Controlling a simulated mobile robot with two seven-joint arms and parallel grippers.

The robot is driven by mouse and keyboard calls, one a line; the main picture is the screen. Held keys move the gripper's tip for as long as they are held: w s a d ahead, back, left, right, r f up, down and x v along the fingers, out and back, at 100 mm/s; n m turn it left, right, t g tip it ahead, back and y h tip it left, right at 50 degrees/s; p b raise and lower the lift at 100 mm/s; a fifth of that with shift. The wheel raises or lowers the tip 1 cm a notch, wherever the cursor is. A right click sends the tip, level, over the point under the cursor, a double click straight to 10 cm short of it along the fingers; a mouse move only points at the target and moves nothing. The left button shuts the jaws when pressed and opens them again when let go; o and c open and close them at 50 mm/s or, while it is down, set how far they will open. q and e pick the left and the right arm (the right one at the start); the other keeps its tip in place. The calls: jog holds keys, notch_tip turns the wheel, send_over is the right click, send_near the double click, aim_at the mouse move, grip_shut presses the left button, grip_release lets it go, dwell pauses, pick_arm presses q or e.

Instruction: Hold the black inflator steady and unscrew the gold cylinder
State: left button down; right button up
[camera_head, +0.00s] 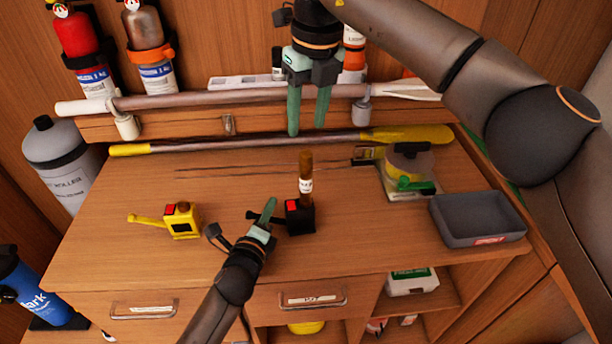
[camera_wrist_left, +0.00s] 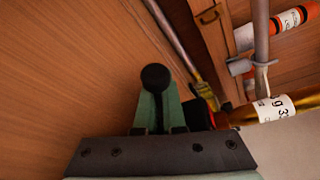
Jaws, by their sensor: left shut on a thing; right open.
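The black inflator (camera_head: 299,222) sits on the wooden bench top, with a red patch on its face. The gold cylinder (camera_head: 306,165) stands upright on it with a white label. In the left wrist view the gold cylinder (camera_wrist_left: 240,114) shows at the right. My left gripper (camera_head: 270,206) is at the inflator's left side, shut on its round-ended black part (camera_wrist_left: 155,77), which shows between the green fingers. The inflator's body is mostly hidden in the wrist view. My right gripper (camera_head: 307,129) is open and empty, pointing down above and behind the cylinder's top.
A yellow device (camera_head: 182,220) with a lever lies left on the bench. A grey tray (camera_head: 478,219) and a round yellow-and-green item (camera_head: 409,166) are at the right. A long yellow-ended pole (camera_head: 250,144) lies along the back. Bench room is clear around the inflator.

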aim_at(307, 153)
jog(key=shift+f, duration=4.4)
jog(key=shift+a, duration=0.1)
grip_shut()
jog(key=shift+n, duration=0.3)
